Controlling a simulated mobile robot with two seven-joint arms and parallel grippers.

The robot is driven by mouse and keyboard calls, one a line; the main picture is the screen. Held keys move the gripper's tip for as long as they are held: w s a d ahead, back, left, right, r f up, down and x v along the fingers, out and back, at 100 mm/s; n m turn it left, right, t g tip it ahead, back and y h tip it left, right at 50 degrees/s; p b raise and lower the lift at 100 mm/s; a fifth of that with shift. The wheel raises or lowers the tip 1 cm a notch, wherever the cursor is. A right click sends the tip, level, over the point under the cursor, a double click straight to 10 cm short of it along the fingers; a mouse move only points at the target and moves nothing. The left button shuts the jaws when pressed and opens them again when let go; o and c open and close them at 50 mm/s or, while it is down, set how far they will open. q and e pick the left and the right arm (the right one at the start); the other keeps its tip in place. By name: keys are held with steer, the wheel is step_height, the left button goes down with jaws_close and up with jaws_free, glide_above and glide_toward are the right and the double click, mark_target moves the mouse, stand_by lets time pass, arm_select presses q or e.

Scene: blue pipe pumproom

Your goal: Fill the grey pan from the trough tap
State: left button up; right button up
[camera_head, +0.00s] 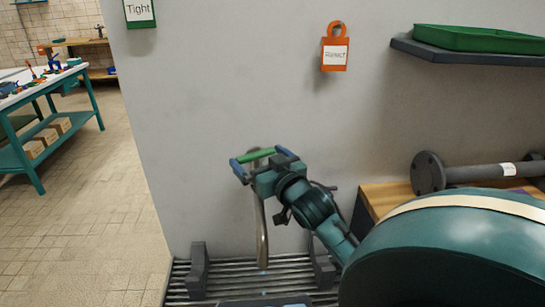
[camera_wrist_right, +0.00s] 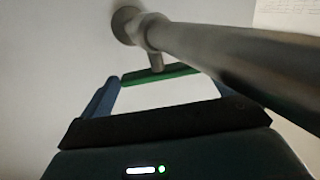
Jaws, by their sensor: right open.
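The trough tap's spout (camera_head: 262,235) hangs down in front of the grey wall; the tap's pipe fills the upper right of the wrist view (camera_wrist_right: 235,50). The tap's green lever (camera_head: 258,154) also shows in the wrist view (camera_wrist_right: 165,74). My right gripper (camera_head: 259,159) is open, its blue fingertips at either end of the lever; whether they touch it I cannot tell. A small pale-blue spot shows below the spout's end. A bluish-grey edge (camera_head: 265,302) shows at the bottom of the head view, possibly the grey pan, mostly cut off. My left gripper is not in view.
A slatted metal rack (camera_head: 225,282) with dark uprights (camera_head: 198,270) lies under the spout. On the right are a flanged pipe (camera_head: 475,174) and a shelf with a green tray (camera_head: 480,39). An orange tag (camera_head: 335,55) hangs above. Open tiled floor (camera_head: 85,230) lies left.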

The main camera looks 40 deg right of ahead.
steer(key=v, duration=1.2)
steer(key=shift+s+p, duration=0.3)
steer(key=shift+p, duration=0.15)
stand_by(0.4)
stand_by(1.0)
stand_by(0.7)
steer(key=shift+w+f, duration=0.1)
